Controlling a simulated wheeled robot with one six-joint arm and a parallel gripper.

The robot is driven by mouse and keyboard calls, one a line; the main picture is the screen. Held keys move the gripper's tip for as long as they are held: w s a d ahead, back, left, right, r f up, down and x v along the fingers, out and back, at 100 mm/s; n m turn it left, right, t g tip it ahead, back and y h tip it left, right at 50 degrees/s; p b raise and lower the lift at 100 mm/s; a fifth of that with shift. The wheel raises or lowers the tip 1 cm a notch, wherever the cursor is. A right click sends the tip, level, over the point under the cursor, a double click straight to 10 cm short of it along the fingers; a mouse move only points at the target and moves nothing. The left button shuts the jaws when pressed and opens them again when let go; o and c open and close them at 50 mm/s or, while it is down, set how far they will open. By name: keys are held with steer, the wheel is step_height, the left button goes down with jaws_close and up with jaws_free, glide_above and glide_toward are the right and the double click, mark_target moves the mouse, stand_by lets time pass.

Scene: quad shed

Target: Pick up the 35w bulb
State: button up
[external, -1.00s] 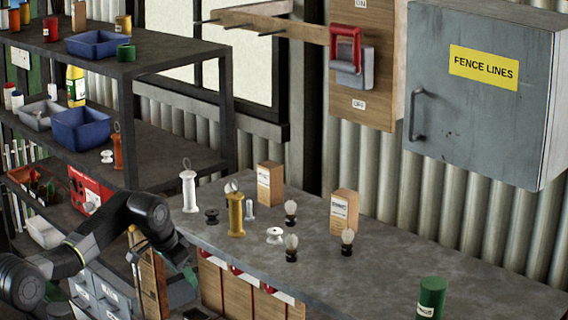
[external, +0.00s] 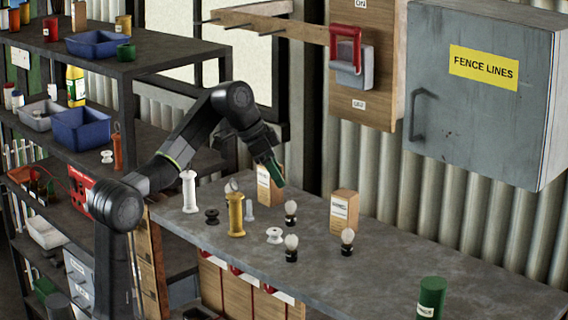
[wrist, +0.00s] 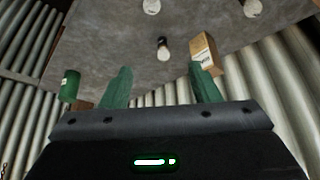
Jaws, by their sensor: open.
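Three bulbs with pale globes and black bases stand on the grey bench: one at the back (external: 291,211), one in front (external: 291,247) and one to the right (external: 347,241). Their wattage marks are too small to read, so I cannot tell which is the 35w bulb. My gripper (external: 274,174) is raised above the bench near the back bulb, with green fingers apart and empty. In the wrist view, one bulb (wrist: 163,48) shows between and beyond the fingertips (wrist: 160,69). Two more globes (wrist: 151,6) (wrist: 252,8) show at the top edge.
Two cardboard boxes stand on the bench, one behind my gripper (external: 264,190) and one beside the right bulb (external: 344,211). Yellow (external: 236,215) and white (external: 189,192) spools stand left. A green cylinder (external: 431,297) is at the front right.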

steer(key=w+d+f+m+g, duration=0.1)
steer(key=w+d+f+m, duration=0.1)
steer(key=d, duration=0.4)
steer(key=w+d+f+m+g, duration=0.1)
steer(key=w+d+f, duration=0.1)
steer(key=d, duration=0.3)
glide_toward(346, 231)
steer(key=shift+h, duration=0.4)
steer(key=x, duration=0.2)
steer(key=w+x, duration=0.1)
steer(key=x, duration=0.2)
steer(key=a+f+x, duration=0.1)
steer(key=x, duration=0.1)
steer(key=shift+w+d+f+p, duration=0.1)
steer(key=shift+d+f+p, duration=0.05)
steer(key=shift+f+p, duration=0.15)
steer(key=shift+p+x, duration=0.65)
steer(key=shift+x, duration=2.05)
steer(key=shift+d+r, duration=0.15)
steer(key=c, duration=1.1)
